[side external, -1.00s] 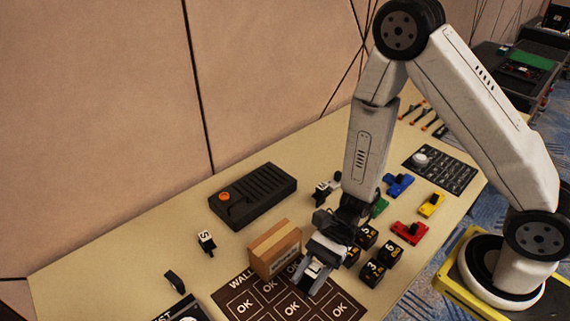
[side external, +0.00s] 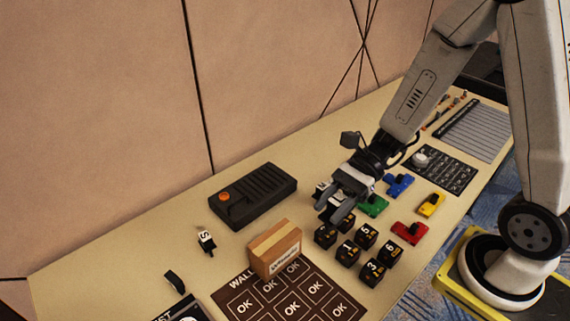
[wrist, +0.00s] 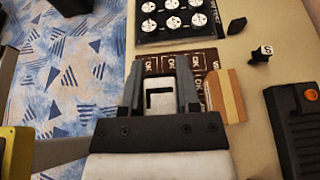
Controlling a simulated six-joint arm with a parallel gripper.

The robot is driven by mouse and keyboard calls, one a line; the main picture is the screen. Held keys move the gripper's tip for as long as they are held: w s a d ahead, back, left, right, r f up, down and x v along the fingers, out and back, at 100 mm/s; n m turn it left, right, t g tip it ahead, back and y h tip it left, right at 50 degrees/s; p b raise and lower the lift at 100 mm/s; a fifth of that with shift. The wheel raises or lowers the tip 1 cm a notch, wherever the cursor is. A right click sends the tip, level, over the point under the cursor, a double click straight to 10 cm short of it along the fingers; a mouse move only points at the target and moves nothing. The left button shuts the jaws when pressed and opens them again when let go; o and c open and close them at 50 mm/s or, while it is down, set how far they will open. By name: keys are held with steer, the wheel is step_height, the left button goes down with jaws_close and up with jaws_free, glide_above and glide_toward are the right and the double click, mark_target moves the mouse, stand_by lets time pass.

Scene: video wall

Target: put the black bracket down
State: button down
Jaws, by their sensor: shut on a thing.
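My gripper (side external: 328,204) is low over the table, just behind the numbered black cubes and beside the green piece. In the wrist view its two fingers (wrist: 161,78) are shut on the black bracket (wrist: 160,99), which has a white face with a dark L-shaped mark. In the side view the fingers mostly hide the bracket; a white patch of it (side external: 321,188) shows at their left. I cannot tell whether it touches the table.
Several numbered black cubes (side external: 366,237) stand in front of my gripper. A cardboard box (side external: 275,250) sits on the brown OK mat (side external: 245,300). A black console (side external: 253,196) is at the left. Green (side external: 374,207), blue, red and yellow pieces lie right. Bare table lies between console and cubes.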

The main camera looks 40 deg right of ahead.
steer(key=w+a+f, duration=0.3)
steer(key=w+f, duration=0.6)
steer(key=w, duration=0.4)
steer(key=shift+a+f, duration=0.15)
steer(key=shift+a, duration=0.25)
steer(key=shift+f, duration=0.1)
steer(key=shift+w+f, duration=0.15)
steer(key=shift+f, duration=0.75)
steer(key=shift+w+f, duration=0.1)
steer(key=shift+f, duration=0.75)
steer(key=shift+f, duration=0.15)
